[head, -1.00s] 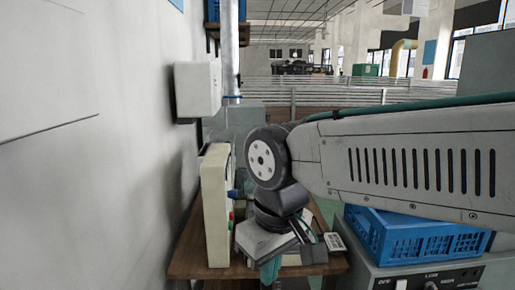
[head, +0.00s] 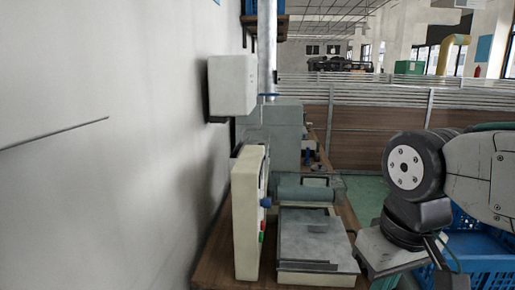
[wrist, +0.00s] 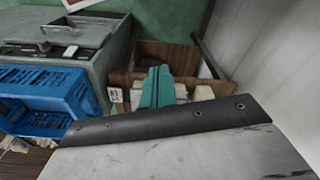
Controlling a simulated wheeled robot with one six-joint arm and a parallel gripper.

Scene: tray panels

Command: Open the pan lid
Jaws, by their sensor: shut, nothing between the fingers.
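The pan appears to be the low cream-edged unit on the wooden bench in the head view, with a flat grey lid (head: 303,240) lying level on top, seemingly closed. A darker bar crosses its near edge. My gripper (wrist: 160,74) has teal fingers that are together and empty in the wrist view. In the head view my wrist is right of the pan, apart from it, and the fingertips are mostly cut off by the bottom edge. In the wrist view pale parts show beside the fingers; I cannot tell which is the lid.
An upright cream control panel (head: 247,215) with coloured knobs stands left of the pan, near the wall. A grey-green cylindrical machine (head: 305,188) is behind it. A wall box (head: 232,86) hangs above.

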